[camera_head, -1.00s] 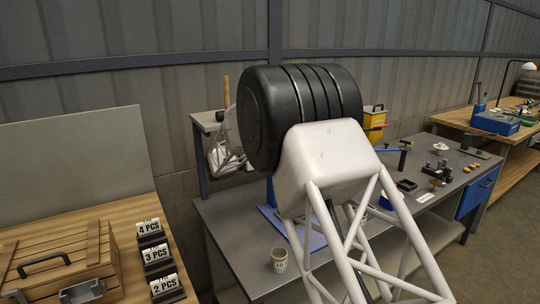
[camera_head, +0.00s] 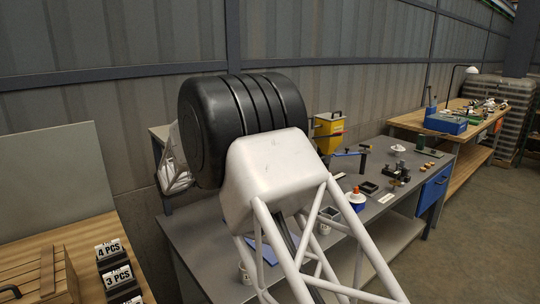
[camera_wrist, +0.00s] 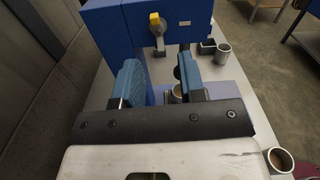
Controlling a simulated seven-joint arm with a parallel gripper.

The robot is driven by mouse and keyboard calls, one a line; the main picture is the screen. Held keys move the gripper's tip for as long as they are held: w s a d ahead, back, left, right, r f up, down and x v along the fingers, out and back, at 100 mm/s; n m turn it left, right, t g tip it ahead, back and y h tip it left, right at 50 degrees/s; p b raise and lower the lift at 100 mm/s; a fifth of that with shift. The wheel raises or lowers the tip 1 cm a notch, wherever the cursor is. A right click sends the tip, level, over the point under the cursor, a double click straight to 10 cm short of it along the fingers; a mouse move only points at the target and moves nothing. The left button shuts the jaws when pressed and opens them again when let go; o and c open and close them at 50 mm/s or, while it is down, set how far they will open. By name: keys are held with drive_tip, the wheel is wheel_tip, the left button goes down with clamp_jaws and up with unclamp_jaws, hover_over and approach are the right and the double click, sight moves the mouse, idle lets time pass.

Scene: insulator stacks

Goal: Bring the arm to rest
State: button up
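My gripper (camera_wrist: 160,78) shows in the wrist view with its two blue-padded fingers spread wide apart. Nothing is clamped between them. A blue upright fixture with a yellow lever (camera_wrist: 155,20) stands just beyond the fingers. In the head view my arm covers the middle of the picture and hides my gripper and most of the fixture.
The grey workbench (camera_head: 195,240) carries a yellow box (camera_head: 328,132), a blue-based bottle (camera_head: 357,198), a black tray (camera_head: 369,188) and small metal parts. Number signs (camera_head: 112,250) stand on the wooden bench at left. In the wrist view, cups stand at upper right (camera_wrist: 224,54) and lower right (camera_wrist: 279,160).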

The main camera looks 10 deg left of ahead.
drive_tip(key=s+d+r+m+g+y, duration=0.1)
drive_tip(key=s+d+r+m+g, duration=0.25)
drive_tip(key=d, duration=0.65)
drive_tip(key=s+d+r+m+g, duration=0.2)
drive_tip(key=s+d+r+m, duration=0.15)
drive_tip(key=d, duration=0.65)
drive_tip(key=s+d+r+m+g+y, duration=0.2)
drive_tip(key=s+d+m+g+y, duration=0.3)
drive_tip(key=s+d, duration=1.05)
drive_tip(key=s+d+m+y, duration=0.2)
drive_tip(key=s+d+m, duration=0.7)
drive_tip(key=s, duration=0.7)
drive_tip(key=s+d+f+m+y, duration=0.1)
drive_tip(key=s+f+m+y, duration=0.1)
drive_tip(key=s, duration=0.7)
drive_tip(key=s+d+f+m+y, duration=0.2)
drive_tip(key=s+f+m, duration=0.2)
drive_tip(key=s, duration=0.5)
drive_tip(key=shift+s+d+m+y, duration=0.2)
drive_tip(key=shift+d+m+y, duration=0.15)
drive_tip(key=shift+m, duration=0.25)
